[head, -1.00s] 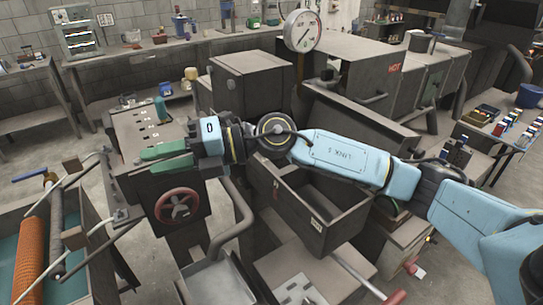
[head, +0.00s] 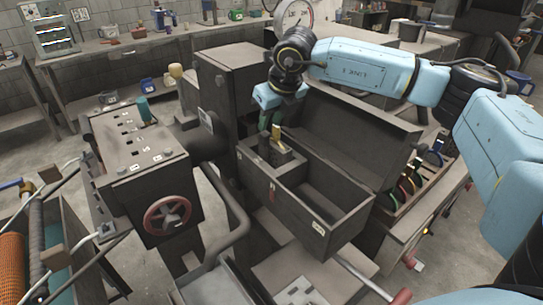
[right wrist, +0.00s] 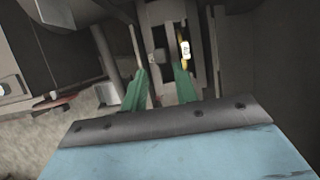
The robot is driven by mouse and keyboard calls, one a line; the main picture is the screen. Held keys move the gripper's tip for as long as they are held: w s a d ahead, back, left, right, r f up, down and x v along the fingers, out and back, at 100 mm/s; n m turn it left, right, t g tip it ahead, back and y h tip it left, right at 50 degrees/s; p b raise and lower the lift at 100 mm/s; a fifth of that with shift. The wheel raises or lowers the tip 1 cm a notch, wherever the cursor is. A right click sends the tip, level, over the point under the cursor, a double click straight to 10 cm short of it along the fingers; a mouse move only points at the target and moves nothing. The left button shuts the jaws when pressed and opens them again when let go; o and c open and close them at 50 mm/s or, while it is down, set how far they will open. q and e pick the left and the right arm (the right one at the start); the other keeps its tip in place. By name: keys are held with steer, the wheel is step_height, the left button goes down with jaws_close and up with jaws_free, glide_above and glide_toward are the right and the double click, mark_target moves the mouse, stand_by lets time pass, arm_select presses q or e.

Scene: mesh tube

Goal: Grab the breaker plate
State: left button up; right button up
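My right gripper (head: 271,119) points down over the left compartment of the grey two-part bin (head: 345,222). In the right wrist view its two green fingers (right wrist: 160,87) are spread apart with nothing gripped between them. Below them is a dark slotted holder (head: 284,160), with a small yellow, white-labelled piece (right wrist: 186,49) standing at its right side. This yellow piece also shows in the head view (head: 278,132), close to the fingertips. I cannot make out a breaker plate for certain; the holder's contents are mostly dark. My left gripper is not in view.
A grey machine block with a red handwheel (head: 167,214) stands left of the bin. A tall grey cabinet (head: 228,80) is behind it. Coloured rings (head: 410,180) sit on a rack to the right. The bin's right compartment looks empty.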

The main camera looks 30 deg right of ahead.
mark_target(265, 133)
steer(key=shift+x, duration=0.8)
steer(key=shift+p+x, duration=0.75)
steer(key=shift+x, duration=1.9)
steer(key=shift+w+r, duration=0.1)
jaws_close()
steer(key=shift+w+d+r, duration=0.1)
steer(key=shift+w+r, duration=0.05)
